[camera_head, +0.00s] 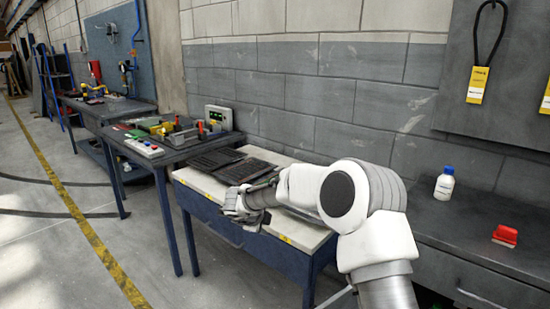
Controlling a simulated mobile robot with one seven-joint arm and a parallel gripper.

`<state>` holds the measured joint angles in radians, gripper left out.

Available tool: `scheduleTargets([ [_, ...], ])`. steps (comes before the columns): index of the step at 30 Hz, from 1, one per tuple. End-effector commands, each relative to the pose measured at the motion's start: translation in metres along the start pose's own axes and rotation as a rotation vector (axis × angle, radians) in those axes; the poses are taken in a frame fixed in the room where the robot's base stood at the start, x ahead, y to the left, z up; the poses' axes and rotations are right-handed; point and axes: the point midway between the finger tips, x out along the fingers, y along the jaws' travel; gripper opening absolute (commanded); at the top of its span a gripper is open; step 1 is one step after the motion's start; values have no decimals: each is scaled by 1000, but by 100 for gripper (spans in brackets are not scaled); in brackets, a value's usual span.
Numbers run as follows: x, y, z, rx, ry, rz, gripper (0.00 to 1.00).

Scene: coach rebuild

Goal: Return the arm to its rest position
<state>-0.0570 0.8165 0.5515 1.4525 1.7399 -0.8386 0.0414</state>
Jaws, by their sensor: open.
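My white arm reaches in from the lower right, bends at a raised elbow and extends left over the light-topped workbench (194,179). At its end, my gripper (240,208) is above the bench's front edge. It is small and seen from behind, with the fingertips hard to make out. It is open, and I see nothing held in it. Part of the bench top behind the arm is hidden.
Dark slatted pieces (214,160) lie on the bench close to my gripper. A bench with coloured parts (143,147) stands to the left. At right, a dark counter (450,225) holds a white bottle (444,186) and a red object (505,236). The floor at left is clear.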

Motion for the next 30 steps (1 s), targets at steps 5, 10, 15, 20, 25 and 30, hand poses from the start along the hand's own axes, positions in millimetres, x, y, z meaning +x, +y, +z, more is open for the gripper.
scheduleTargets([
  [5,-76,-79,4,-200,-152,-237,45],
  [10,-148,-119,2,-424,-265,-401,45],
  [15,-217,-132,-10,-667,-345,-505,45],
  [20,-273,-121,-33,-903,-392,-545,45],
  [25,-320,-91,-71,-1145,-417,-523,45],
  [30,-356,-48,-122,-1367,-418,-441,45],
])
